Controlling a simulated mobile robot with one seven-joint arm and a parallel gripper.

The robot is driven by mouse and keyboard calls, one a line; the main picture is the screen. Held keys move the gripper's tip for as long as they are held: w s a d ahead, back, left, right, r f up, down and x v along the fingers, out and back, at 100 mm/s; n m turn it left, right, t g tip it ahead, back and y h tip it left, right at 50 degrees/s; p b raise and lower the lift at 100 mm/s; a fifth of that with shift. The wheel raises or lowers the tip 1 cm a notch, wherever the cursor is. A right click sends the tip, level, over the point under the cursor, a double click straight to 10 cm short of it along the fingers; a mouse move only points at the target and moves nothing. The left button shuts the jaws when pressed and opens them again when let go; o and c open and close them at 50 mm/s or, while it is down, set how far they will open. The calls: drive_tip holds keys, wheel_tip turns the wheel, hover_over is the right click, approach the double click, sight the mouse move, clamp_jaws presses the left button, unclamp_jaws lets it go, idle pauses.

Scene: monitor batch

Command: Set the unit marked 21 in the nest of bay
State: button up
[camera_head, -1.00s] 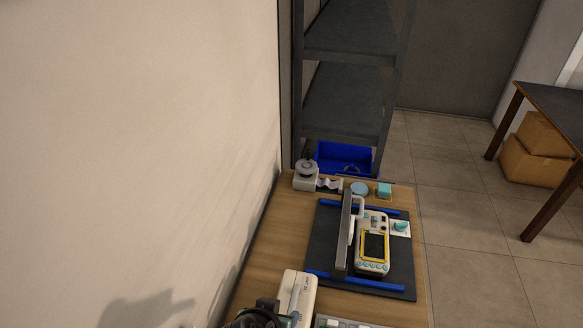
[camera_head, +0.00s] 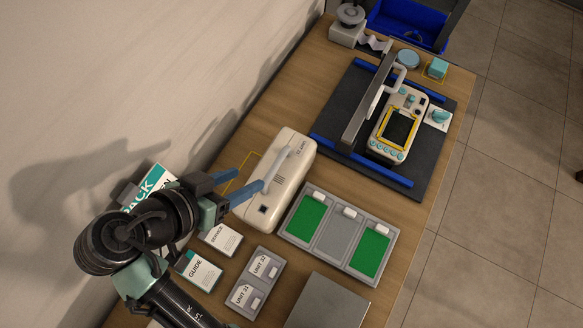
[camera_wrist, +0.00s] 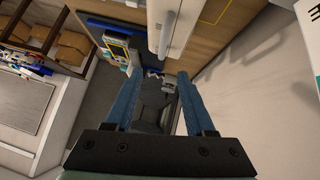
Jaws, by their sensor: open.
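A white handheld unit (camera_head: 398,130) with a yellow-framed screen lies on a dark mat (camera_head: 345,105) at the table's far end; I read no number on it. It also shows in the wrist view (camera_wrist: 117,46). A white case (camera_head: 290,180) with a handle stands mid-table; its small print is unclear. A grey tray (camera_head: 326,240) has two green panels and a grey one between them. A small plate (camera_head: 252,282) bears two cards, one reading UNIT 21 (camera_head: 241,295). My gripper (camera_head: 249,179) is open and empty by the case's left end, its fingers (camera_wrist: 152,74) apart.
A teal cube (camera_head: 438,69), a round disc (camera_head: 408,59) and a blue bin (camera_head: 405,25) are beyond. Guide (camera_head: 199,269) and service (camera_head: 221,238) cards lie nearer. A wall borders the left.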

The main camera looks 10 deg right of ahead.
sight(276, 162)
drive_tip(key=x, duration=0.5)
drive_tip(key=p+x, duration=0.1)
drive_tip(key=x, duration=0.5)
drive_tip(key=shift+w+a+f+p, duration=0.15)
drive_tip(key=shift+f+p, duration=0.1)
drive_tip(key=shift+p, duration=0.05)
clamp_jaws()
idle(0.9)
drive_tip(key=shift+w+r, duration=0.1)
drive_tip(key=shift+r, duration=0.1)
